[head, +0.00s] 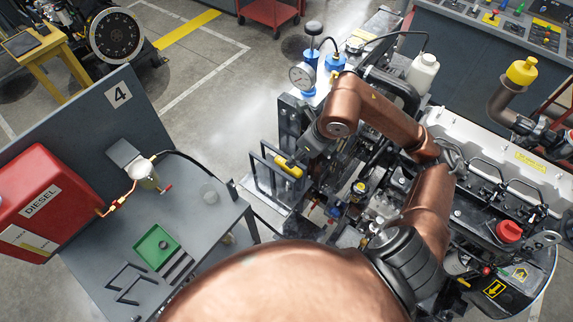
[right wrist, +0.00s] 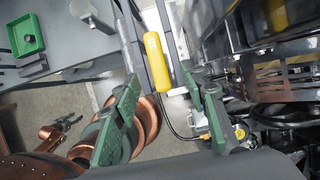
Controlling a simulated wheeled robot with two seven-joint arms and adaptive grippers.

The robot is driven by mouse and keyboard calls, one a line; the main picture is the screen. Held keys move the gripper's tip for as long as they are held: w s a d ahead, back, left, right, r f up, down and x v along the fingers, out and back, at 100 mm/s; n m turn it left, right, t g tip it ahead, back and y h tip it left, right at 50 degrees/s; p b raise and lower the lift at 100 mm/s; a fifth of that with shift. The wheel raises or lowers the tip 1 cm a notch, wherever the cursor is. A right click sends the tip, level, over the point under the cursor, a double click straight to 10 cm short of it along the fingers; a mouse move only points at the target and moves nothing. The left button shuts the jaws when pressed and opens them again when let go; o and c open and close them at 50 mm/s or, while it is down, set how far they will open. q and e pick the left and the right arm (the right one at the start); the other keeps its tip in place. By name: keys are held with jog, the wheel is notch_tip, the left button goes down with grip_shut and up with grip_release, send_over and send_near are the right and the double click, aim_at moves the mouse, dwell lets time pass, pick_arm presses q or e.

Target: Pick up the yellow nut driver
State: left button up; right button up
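The yellow nut driver (head: 289,167) is by the end of my right arm, at the left side of the engine. Its yellow handle also shows in the right wrist view (right wrist: 157,62), between and just ahead of my right fingers. My right gripper (right wrist: 161,88) is open, with a green finger on each side of the handle. A gap shows between the handle and the fingers. In the head view my right gripper (head: 291,163) is small and partly hard to tell from the dark frames there. The driver's shaft is not clearly visible. My left gripper is not in view.
The engine (head: 480,165) fills the right side. A grey cart (head: 205,235) at left carries a green tray (head: 157,247), dark bars and a red diesel tank (head: 40,205). A pressure gauge (head: 302,77) stands behind my right gripper. Open floor lies between cart and engine.

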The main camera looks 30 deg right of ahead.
aim_at(288, 169)
jog(key=x, duration=0.4)
jog(key=p+x, duration=0.1)
jog(key=x, duration=0.1)
jog(key=shift+a+f, duration=0.2)
jog(key=shift+a, duration=0.1)
jog(key=shift+f+b, duration=0.15)
jog(key=shift+b, duration=0.15)
jog(key=shift+c, duration=0.5)
grip_shut()
